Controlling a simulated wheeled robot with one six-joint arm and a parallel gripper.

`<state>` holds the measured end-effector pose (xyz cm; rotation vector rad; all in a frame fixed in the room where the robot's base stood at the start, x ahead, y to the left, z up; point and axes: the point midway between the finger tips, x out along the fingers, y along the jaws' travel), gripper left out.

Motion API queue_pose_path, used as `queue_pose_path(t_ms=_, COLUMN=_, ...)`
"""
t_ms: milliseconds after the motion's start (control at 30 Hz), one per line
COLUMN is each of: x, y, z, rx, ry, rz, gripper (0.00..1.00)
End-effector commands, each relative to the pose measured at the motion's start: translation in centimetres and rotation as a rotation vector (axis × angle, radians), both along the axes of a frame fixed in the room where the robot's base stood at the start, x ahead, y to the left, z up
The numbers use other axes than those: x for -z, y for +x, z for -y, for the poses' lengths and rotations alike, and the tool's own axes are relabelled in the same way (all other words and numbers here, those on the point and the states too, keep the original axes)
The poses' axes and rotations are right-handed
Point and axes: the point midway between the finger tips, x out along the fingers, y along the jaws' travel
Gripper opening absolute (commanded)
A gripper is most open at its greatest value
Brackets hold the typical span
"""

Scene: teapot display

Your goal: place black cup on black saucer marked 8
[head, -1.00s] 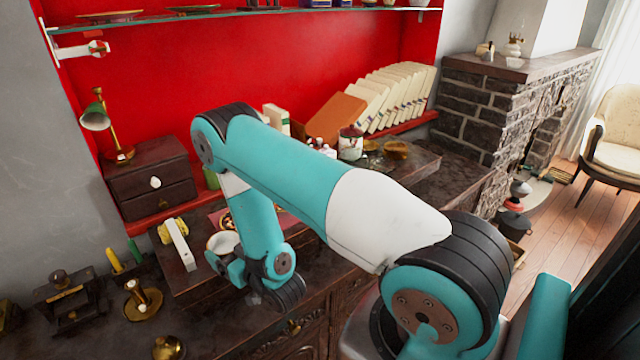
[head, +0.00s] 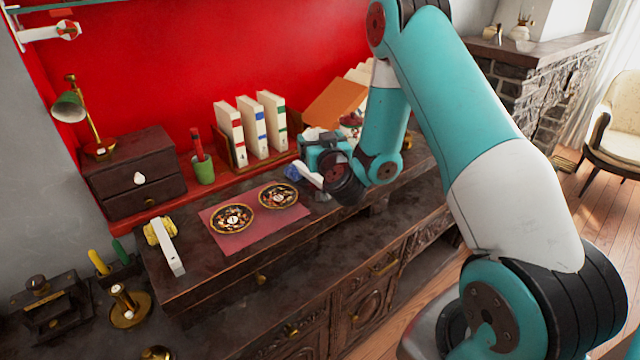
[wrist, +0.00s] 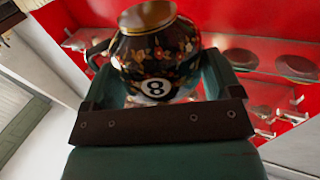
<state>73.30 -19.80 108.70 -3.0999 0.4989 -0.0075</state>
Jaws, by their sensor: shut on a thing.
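A black cup (wrist: 160,60) with a floral pattern, a gold rim and a round white mark 8 fills the middle of the wrist view. My gripper (wrist: 157,82) is shut on it, with a teal finger on each side. In the head view my gripper (head: 312,160) is to the right of the pink mat, above the dark cabinet top; the cup cannot be clearly made out there. Two dark patterned saucers with gold rims lie on the mat: a front-left saucer (head: 232,218) and a back-right saucer (head: 278,195). Both are empty, their centre marks too small to read surely.
The pink mat (head: 258,240) lies on the dark raised cabinet top. A white-and-yellow object (head: 168,248) lies left of it. Behind stand a green pot (head: 203,170), upright books (head: 250,125) and a small drawer chest (head: 137,178). A blue object (head: 293,172) shows beside my gripper.

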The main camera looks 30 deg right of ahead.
Motion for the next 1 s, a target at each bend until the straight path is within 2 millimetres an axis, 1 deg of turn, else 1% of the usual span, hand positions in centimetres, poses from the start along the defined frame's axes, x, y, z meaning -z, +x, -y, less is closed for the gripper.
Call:
queue_pose_path(t_ms=33, x=-0.7, y=0.1, z=0.4, rx=0.0, ry=0.002, rz=0.002, gripper=0.59)
queue_pose_path(t_ms=133, x=-1.4, y=0.2, z=0.5, rx=-0.004, ry=0.001, rz=-0.004, gripper=0.59)
queue_pose_path(t_ms=167, x=-1.4, y=0.2, z=0.5, rx=-0.004, ry=0.002, rz=-0.003, gripper=0.59)
queue_pose_path(t_ms=233, x=-0.7, y=0.2, z=0.6, rx=-0.006, ry=-0.001, rz=-0.004, gripper=0.59)
queue_pose_path(t_ms=267, x=-0.2, y=0.2, z=0.6, rx=-0.006, ry=0.0, rz=-0.005, gripper=0.59)
queue_pose_path(t_ms=367, x=2.3, y=0.2, z=0.6, rx=-0.007, ry=-0.001, rz=-0.006, gripper=0.59)
queue_pose_path(t_ms=400, x=3.5, y=0.3, z=0.5, rx=-0.007, ry=0.0, rz=-0.005, gripper=0.59)
queue_pose_path(t_ms=600, x=9.1, y=0.3, z=0.5, rx=-0.007, ry=-0.001, rz=-0.007, gripper=0.59)
queue_pose_path(t_ms=700, x=11.4, y=0.2, z=0.5, rx=-0.006, ry=0.0, rz=-0.005, gripper=0.59)
queue_pose_path(t_ms=800, x=13.1, y=0.2, z=0.5, rx=-0.007, ry=0.001, rz=-0.006, gripper=0.59)
queue_pose_path(t_ms=1000, x=14.5, y=0.2, z=0.6, rx=-0.005, ry=0.001, rz=-0.005, gripper=0.59)
